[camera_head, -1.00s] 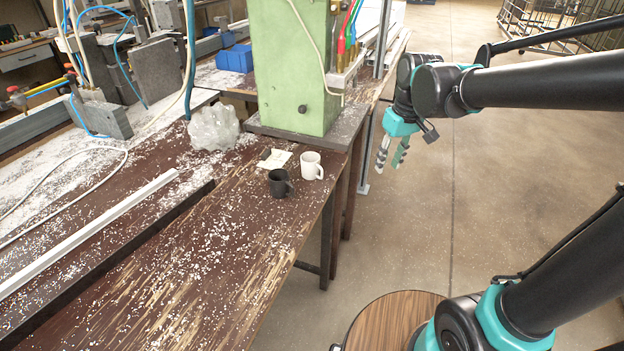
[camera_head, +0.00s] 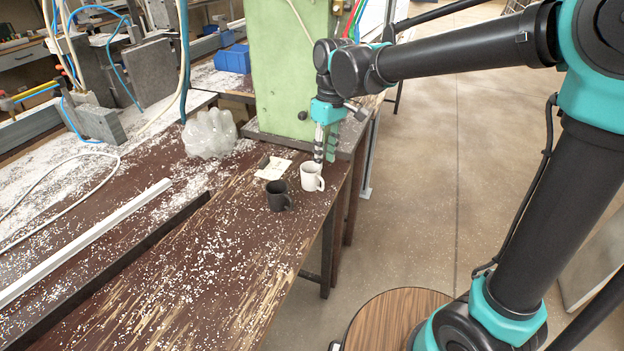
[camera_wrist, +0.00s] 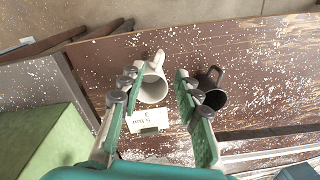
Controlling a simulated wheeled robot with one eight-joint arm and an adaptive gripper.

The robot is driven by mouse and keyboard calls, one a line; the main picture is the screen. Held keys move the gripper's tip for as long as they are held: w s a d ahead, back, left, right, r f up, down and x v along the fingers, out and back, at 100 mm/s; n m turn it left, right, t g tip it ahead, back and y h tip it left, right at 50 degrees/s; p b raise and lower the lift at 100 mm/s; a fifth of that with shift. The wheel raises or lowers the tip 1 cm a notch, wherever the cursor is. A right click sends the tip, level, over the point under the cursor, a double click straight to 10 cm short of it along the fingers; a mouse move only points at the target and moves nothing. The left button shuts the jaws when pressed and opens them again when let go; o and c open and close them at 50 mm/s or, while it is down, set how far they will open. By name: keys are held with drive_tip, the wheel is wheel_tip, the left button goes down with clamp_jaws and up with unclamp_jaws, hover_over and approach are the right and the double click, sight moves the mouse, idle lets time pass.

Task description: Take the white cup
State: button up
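The white cup (camera_head: 311,178) stands upright near the right edge of the brown bench in the head view. In the wrist view the white cup (camera_wrist: 153,90) shows between the two fingers, its handle pointing up in the picture. My gripper (camera_head: 325,157) points down at the cup's rim, at its back right in the head view. In the wrist view my gripper (camera_wrist: 156,80) is open, with the left finger close to the cup and a gap on the right. I cannot tell whether a finger touches it.
A black cup (camera_head: 278,195) stands just left of the white one, close to the right finger in the wrist view (camera_wrist: 215,92). A paper note (camera_head: 273,168) lies behind them. A green machine column (camera_head: 290,75) rises behind; a clear plastic bundle (camera_head: 210,134) lies left.

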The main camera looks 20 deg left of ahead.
sight(323, 181)
drive_tip(key=shift+s+f, duration=0.25)
drive_tip(key=shift+f, duration=1.85)
drive_tip(key=shift+s+f, duration=0.2)
drive_tip(key=shift+f, duration=1.85)
clamp_jaws()
